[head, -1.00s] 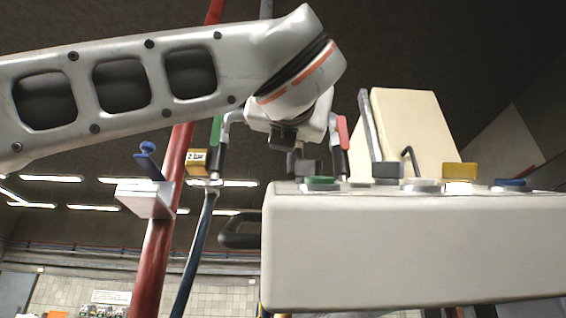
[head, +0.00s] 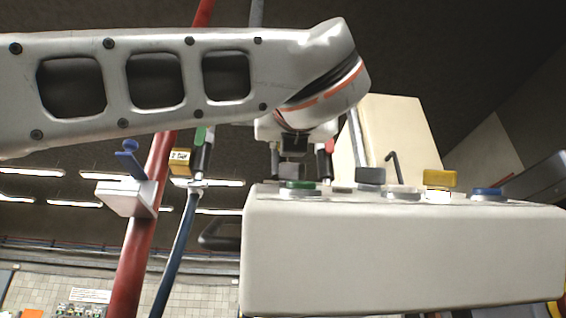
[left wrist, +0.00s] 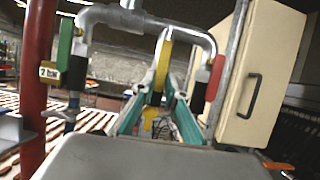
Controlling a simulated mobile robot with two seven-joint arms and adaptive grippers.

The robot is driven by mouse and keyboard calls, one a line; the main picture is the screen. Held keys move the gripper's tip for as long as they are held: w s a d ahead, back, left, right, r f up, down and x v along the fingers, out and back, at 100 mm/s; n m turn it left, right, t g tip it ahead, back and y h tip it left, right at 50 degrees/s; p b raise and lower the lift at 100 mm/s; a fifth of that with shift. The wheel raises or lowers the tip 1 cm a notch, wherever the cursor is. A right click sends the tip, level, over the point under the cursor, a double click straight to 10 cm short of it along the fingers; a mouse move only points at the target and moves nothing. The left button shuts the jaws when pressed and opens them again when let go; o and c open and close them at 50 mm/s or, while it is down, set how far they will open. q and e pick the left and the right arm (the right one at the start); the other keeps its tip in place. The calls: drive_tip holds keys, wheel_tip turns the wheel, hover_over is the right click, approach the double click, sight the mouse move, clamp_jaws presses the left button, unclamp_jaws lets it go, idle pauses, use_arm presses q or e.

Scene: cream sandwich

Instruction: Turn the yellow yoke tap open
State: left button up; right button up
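The yellow tap (left wrist: 162,66) shows in the left wrist view as an upright yellow handle on the grey pipe, between a green-handled tap (left wrist: 66,48) and a red-handled tap (left wrist: 215,78). My left gripper (left wrist: 157,92) is open, its teal-edged fingers on either side of the yellow tap's line. Whether they touch it, or how deep it sits between them, I cannot tell. In the head view my left gripper (head: 292,168) is seen partly, behind the white box, and my arm hides the yellow tap. My right gripper is not in view.
A white control box (head: 400,255) with coloured buttons fills the lower right of the head view. A red pipe (head: 140,245) and a blue hose (head: 177,250) stand left. A cream cabinet (left wrist: 262,65) stands right of the taps.

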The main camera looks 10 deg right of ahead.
use_arm(q)
drive_tip(key=o, duration=0.3)
idle(0.5)
